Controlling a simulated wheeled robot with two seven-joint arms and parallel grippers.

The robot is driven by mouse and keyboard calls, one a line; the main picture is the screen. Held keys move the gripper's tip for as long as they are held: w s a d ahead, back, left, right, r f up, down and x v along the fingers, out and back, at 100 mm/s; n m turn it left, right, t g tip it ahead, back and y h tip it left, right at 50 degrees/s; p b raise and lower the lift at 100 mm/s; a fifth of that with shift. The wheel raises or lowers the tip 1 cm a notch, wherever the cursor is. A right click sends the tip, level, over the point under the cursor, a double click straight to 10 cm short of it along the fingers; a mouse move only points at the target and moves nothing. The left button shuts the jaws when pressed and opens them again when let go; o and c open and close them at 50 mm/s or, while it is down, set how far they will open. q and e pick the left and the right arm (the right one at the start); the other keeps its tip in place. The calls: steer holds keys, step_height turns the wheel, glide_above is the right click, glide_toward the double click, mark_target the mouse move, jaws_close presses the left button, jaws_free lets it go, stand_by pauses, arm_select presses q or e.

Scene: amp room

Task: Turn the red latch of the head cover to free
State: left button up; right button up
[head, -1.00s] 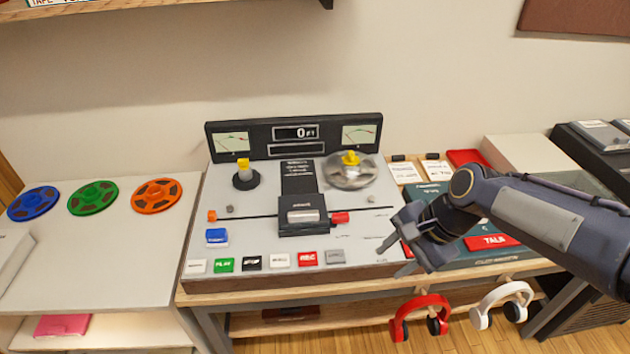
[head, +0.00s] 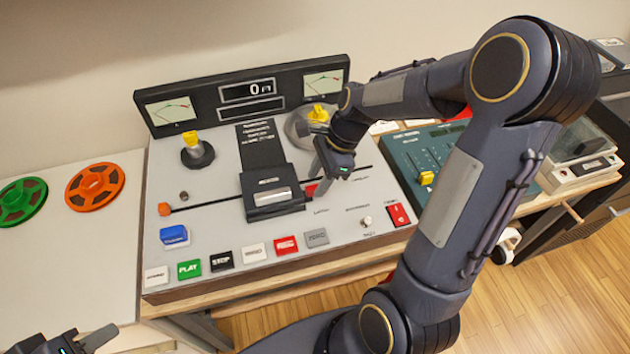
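The head cover (head: 268,182) is a dark block with a silver front plate in the middle of the grey tape machine. Its red latch (head: 311,190) is at the cover's right side, and only a small red part shows. My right gripper (head: 321,186) is down at the latch, with its fingers beside or around it. The gripper hides most of the latch, so I cannot tell its turn or whether the fingers grip it. My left gripper (head: 92,341) is at the bottom left, partly cut off by the picture edge, far from the cover.
A thin dark rod with an orange end (head: 165,209) runs across the machine. A row of buttons, including green PLAY (head: 189,269), lines its front. Yellow-topped spindles (head: 191,139) stand behind. Orange (head: 95,186) and green (head: 20,202) reels lie on the left table. My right arm covers much of the right side.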

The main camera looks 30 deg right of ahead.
steer(key=shift+x, duration=0.9)
jaws_close()
